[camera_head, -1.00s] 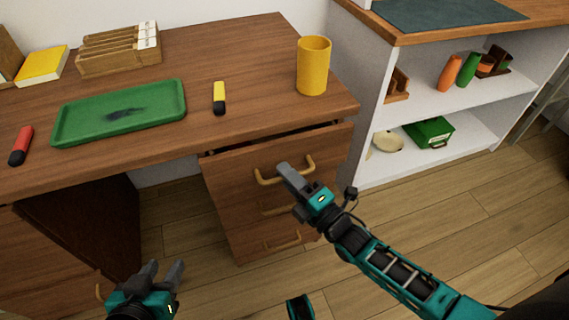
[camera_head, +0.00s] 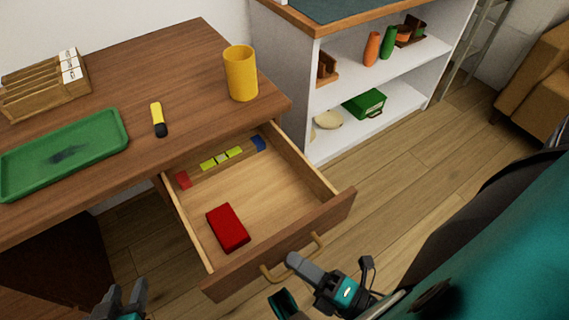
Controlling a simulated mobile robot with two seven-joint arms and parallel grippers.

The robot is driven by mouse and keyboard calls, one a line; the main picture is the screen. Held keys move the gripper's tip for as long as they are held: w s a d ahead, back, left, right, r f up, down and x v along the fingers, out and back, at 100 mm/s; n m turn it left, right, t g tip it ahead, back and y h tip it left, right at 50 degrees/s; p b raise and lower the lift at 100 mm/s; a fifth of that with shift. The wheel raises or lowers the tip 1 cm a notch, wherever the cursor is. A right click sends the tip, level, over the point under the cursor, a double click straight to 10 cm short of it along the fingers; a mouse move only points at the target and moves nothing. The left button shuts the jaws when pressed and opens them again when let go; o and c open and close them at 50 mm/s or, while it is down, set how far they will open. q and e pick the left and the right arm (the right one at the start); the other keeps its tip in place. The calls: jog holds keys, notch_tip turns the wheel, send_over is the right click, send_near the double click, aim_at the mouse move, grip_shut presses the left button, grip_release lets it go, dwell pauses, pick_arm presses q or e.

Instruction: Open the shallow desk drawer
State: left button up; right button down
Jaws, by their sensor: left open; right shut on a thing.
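The shallow desk drawer (camera_head: 268,185) is pulled well out from under the right end of the wooden desk (camera_head: 165,72). Its front has a brass bar handle (camera_head: 318,243). My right gripper (camera_head: 293,262) is shut on the handle, in front of the drawer. Inside the drawer lie a red box (camera_head: 228,228) near the front left and several small coloured blocks (camera_head: 221,159) along the back. My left gripper (camera_head: 122,298) is open and empty, low at the bottom edge, left of the drawer and apart from it.
On the desk stand a yellow cup (camera_head: 240,74), a yellow-black marker (camera_head: 158,119), a green tray (camera_head: 70,150) and a wooden card rack (camera_head: 45,87). A white shelf unit (camera_head: 330,146) stands right of the desk. The floor (camera_head: 400,180) right of the drawer is clear.

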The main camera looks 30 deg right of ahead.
jog(key=shift+s, duration=1)
jog(key=c, duration=1.2)
grip_release()
jog(key=shift+o, duration=0.2)
jog(key=v, duration=1.3)
jog(key=shift+b, duration=0.45)
